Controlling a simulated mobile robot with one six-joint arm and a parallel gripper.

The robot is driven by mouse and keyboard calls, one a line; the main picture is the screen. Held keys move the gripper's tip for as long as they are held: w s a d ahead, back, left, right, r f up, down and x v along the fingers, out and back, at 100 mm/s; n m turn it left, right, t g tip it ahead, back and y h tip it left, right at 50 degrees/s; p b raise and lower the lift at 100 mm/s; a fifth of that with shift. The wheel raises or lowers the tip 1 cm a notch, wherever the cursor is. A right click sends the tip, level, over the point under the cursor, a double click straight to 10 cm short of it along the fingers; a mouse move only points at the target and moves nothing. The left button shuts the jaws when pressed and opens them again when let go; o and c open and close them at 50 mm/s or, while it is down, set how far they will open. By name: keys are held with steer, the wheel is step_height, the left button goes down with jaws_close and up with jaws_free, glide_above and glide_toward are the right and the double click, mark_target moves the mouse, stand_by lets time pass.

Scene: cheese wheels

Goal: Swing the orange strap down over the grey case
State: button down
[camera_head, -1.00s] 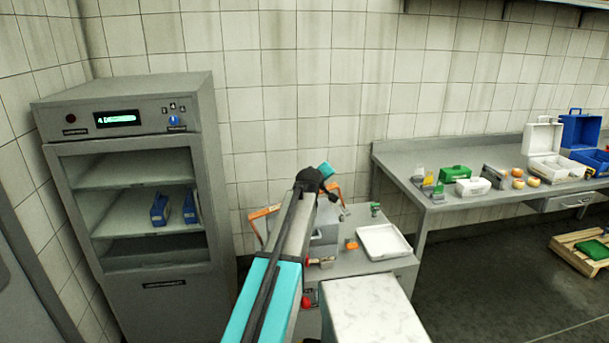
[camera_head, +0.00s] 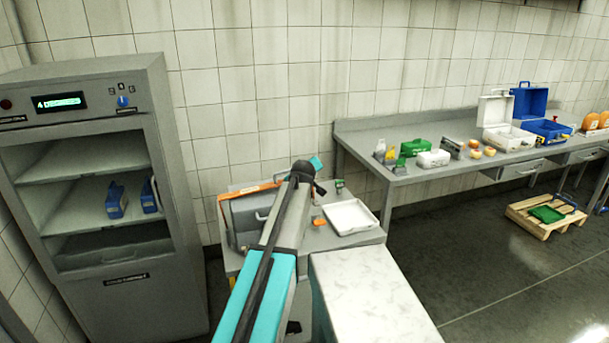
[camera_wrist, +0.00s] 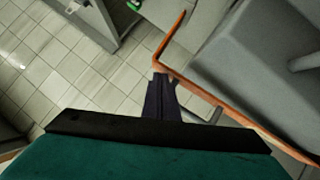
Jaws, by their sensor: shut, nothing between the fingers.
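The grey case (camera_head: 246,216) stands on the small grey table, partly hidden behind my arm in the head view. The orange strap (camera_head: 250,190) shows as a thin band at the case's top, with one leg at its left side. In the wrist view the strap (camera_wrist: 225,107) bends at a corner and runs beside the grey case (camera_wrist: 245,55). My gripper (camera_wrist: 160,80) is shut and empty, its dark fingertips close to the strap's corner; I cannot tell whether they touch. In the head view the fingers are hidden behind my wrist.
A white tray (camera_head: 368,222) and a small orange block (camera_head: 318,222) lie right of the case. A grey cabinet (camera_head: 127,290) stands at left. A long bench (camera_head: 400,180) holds several boxes and cheeses. A pallet (camera_head: 527,222) sits on open floor.

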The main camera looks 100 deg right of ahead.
steer(key=shift+w, duration=0.1)
steer(key=a+r+b, duration=0.2)
steer(key=a+r, duration=0.7)
steer(key=shift+r, duration=0.2)
stand_by(0.6)
steer(key=shift+a, duration=0.1)
